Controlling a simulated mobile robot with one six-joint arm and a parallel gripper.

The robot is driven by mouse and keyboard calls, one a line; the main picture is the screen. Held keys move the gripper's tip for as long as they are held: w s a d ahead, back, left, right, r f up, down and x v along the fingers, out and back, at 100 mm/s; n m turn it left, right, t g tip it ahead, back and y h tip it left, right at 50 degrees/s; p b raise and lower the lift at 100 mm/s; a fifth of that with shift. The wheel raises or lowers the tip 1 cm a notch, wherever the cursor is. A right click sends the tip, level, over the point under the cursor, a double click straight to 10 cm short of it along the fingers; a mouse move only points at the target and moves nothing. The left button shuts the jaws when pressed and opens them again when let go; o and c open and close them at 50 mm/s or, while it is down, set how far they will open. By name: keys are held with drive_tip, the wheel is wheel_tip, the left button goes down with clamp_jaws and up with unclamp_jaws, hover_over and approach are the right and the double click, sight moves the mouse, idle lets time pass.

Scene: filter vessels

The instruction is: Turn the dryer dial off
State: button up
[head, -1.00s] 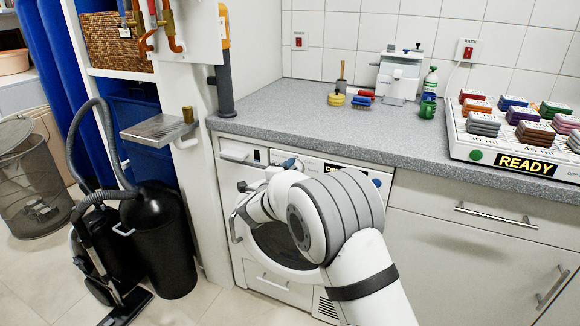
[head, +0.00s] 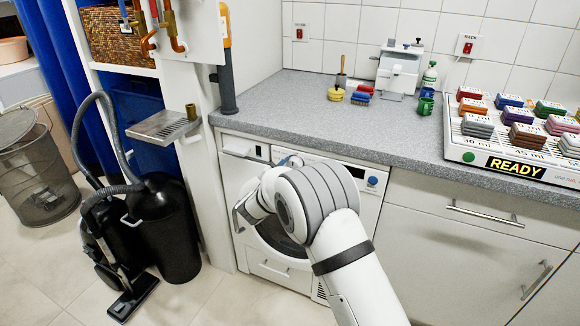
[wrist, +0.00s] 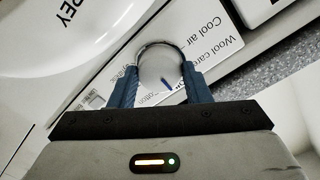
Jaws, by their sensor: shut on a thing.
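The dryer (head: 270,268) is a white front-loading machine under the grey counter, with a round door. Its dial (wrist: 160,68) is a round silver-grey knob with a dark blue pointer mark, seen close up in the wrist view. Printed words such as "Cool air", "Wool care" and "Cotton" stand around it on the white panel. My gripper (wrist: 160,74) has its two blue fingers on either side of the dial and is shut on it. In the head view my arm hides the dial and part of the dryer front.
A black vacuum cleaner (head: 165,230) and a mesh bin (head: 38,175) stand on the floor at left. A small metal shelf (head: 163,126) juts out left of the dryer. The counter (head: 290,110) holds brushes, a white device and a tray of coloured blocks by a READY sign (head: 515,168).

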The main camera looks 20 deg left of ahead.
drive_tip(key=shift+d+f+n, duration=0.1)
drive_tip(key=shift+n, duration=0.2)
idle(0.4)
drive_tip(key=o, duration=1)
drive_tip(key=s, duration=0.5)
drive_tip(key=s+a, duration=0.1)
drive_tip(key=s, duration=0.1)
drive_tip(key=shift+s+r+p, duration=0.2)
drive_tip(key=shift+s+p, duration=0.15)
